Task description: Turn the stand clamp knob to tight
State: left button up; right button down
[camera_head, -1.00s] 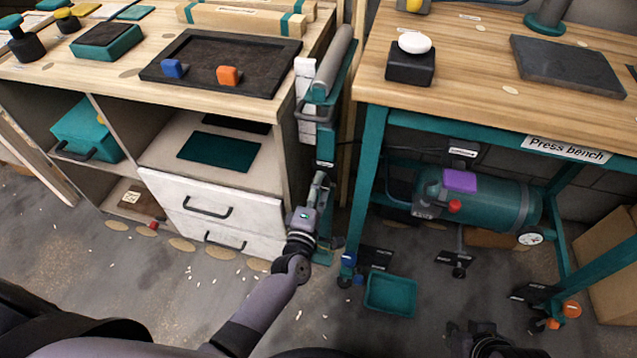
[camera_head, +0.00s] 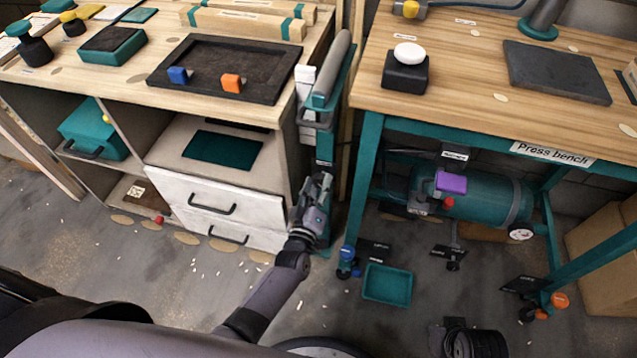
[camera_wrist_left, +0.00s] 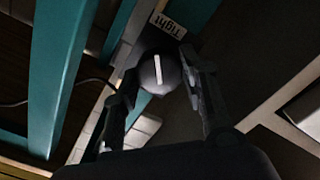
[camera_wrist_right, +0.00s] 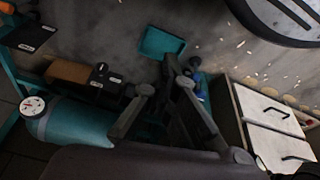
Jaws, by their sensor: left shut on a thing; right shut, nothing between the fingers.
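The clamp knob (camera_wrist_left: 158,73) is round and dark grey with a white pointer line. In the left wrist view it sits between the fingers of my left gripper (camera_wrist_left: 160,82), which is shut on it. The pointer line is nearly upright in that view, its upper end towards the white "Tight" label (camera_wrist_left: 168,25). In the head view my left gripper (camera_head: 320,185) is at the lower part of the teal stand (camera_head: 326,145), and the knob is hidden there. My right gripper (camera_wrist_right: 162,78) is shut and empty, away from the stand.
The stand is between the drawer workbench (camera_head: 225,200) and the press bench (camera_head: 450,90). A grey roll (camera_head: 331,68) leans at its top. A teal tray (camera_head: 387,284) lies on the floor, and a teal tank (camera_head: 490,200) is under the press bench.

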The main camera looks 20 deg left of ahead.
pick_arm(q)
jog(key=shift+m, duration=0.5)
pick_arm(e)
jog(key=shift+f, duration=0.8)
pick_arm(q)
jog(key=o, duration=1.2)
jog(key=shift+c, duration=0.2)
jog(key=shift+s, duration=0.2)
jog(key=s, duration=1.1)
jog(key=shift+s, duration=0.3)
